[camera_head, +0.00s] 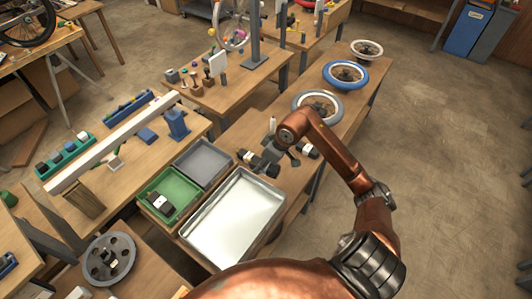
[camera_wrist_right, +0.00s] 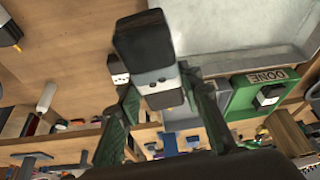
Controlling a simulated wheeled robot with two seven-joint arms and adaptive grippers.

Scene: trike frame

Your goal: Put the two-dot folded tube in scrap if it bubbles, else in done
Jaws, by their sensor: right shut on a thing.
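My right gripper (camera_head: 268,156) is shut on a folded black tube (camera_wrist_right: 145,45) with a pale band. The band shows small dark marks that look like two dots. In the head view the held tube (camera_head: 247,157) is partly hidden by the gripper, above the wooden table beside the metal basin (camera_head: 190,236). The right gripper also shows in the wrist view (camera_wrist_right: 165,105). The green tray (camera_wrist_right: 240,104), labelled DONE, holds another banded black tube (camera_wrist_right: 268,95); the green tray also shows in the head view (camera_head: 185,183). My left gripper is not in view.
A grey tray (camera_head: 205,160) stands behind the basin, next to the green tray; I can read no label on it. Another banded tube (camera_head: 306,150) lies on the table right of the gripper. A small white bottle (camera_head: 272,125) and several wheels stand farther back.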

